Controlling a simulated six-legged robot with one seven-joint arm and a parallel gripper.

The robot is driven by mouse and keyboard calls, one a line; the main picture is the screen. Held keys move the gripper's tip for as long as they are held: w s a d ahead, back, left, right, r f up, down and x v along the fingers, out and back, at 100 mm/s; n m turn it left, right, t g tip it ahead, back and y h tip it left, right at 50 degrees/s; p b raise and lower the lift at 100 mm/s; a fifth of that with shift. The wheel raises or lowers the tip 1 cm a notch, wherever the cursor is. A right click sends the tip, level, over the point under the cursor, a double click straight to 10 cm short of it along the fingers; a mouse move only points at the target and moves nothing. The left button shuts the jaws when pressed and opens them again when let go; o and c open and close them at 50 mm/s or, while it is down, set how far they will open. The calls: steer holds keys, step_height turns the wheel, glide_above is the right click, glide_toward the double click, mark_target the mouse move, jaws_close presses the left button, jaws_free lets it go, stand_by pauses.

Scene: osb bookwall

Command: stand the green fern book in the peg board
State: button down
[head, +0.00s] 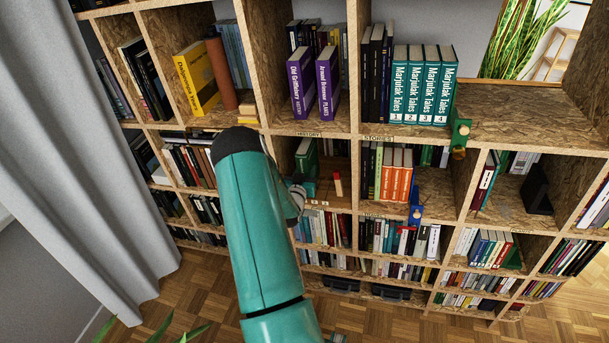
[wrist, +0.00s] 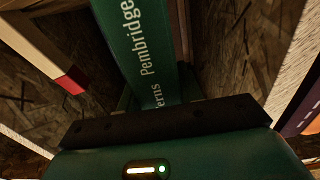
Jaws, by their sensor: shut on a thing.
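The green fern book (head: 306,157) shows in the head view in the middle-row compartment under the HISTORY label. In the wrist view its green spine (wrist: 147,45), lettered "Pembridge" and "erns", runs down into my gripper (wrist: 165,118). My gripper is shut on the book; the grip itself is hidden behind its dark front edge. In the head view my arm hides most of the gripper. A pale peg with a red end (head: 337,184) stands right of the book and also shows in the wrist view (wrist: 72,82). The board's base is mostly hidden, so I cannot tell whether the book touches it.
Chipboard walls enclose the compartment closely on both sides. Purple books (head: 300,84) stand on the shelf above. A green clamp-like object (head: 460,132) and a blue one (head: 416,205) are on shelf edges at right.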

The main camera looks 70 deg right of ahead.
steer(key=shift+w+d, duration=0.2)
steer(key=shift+d, duration=1.05)
steer(key=shift+w+d, duration=0.2)
steer(key=shift+d, duration=1.05)
steer(key=shift+f, duration=0.15)
steer(key=c, duration=0.8)
jaws_free()
steer(key=shift+c, duration=0.2)
steer(key=shift+a+f, duration=0.1)
steer(key=shift+f, duration=0.05)
steer(key=shift+a, duration=0.15)
steer(key=s+a, duration=0.2)
steer(key=a, duration=1.1)
steer(key=shift+a, duration=0.15)
